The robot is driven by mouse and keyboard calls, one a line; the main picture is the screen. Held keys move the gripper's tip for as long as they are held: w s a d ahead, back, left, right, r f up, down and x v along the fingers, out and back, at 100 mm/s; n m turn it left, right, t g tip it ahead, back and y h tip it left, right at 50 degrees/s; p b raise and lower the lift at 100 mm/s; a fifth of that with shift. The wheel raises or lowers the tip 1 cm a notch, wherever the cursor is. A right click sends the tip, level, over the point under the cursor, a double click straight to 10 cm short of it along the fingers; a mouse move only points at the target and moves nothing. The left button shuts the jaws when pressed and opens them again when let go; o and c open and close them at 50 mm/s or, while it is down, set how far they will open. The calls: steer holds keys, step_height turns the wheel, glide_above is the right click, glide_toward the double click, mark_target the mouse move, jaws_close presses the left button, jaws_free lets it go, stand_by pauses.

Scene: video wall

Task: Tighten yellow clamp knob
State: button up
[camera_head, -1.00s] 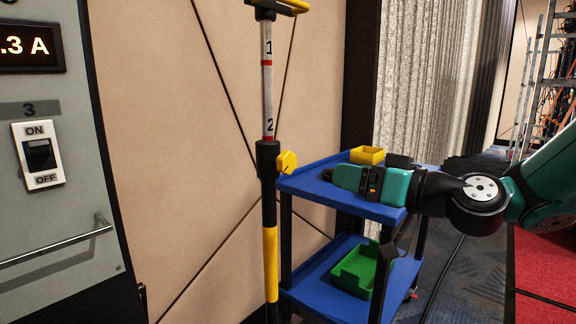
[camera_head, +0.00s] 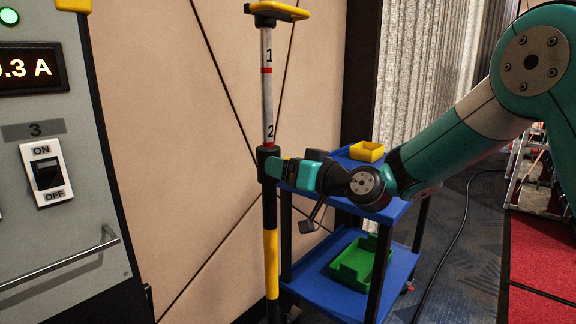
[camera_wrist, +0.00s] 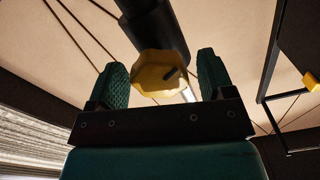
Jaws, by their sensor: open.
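The yellow clamp knob (camera_wrist: 158,74) sits on the black collar (camera_wrist: 160,28) of the pole in the wrist view. My gripper (camera_wrist: 162,82) is open, with one finger on each side of the knob and a visible gap at both sides. In the head view my gripper (camera_head: 276,168) is at the collar, below the pole's "2" mark, and it hides most of the knob. The pole (camera_head: 268,95) stands upright, white with red bands above the collar and yellow below.
A blue two-shelf cart (camera_head: 325,292) stands right of the pole, with a yellow bin (camera_head: 367,152) on top and a green bin (camera_head: 358,264) below. A grey panel (camera_head: 85,195) with a switch (camera_head: 46,172) is at the left. A beige wall is behind.

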steer(key=c, duration=0.9)
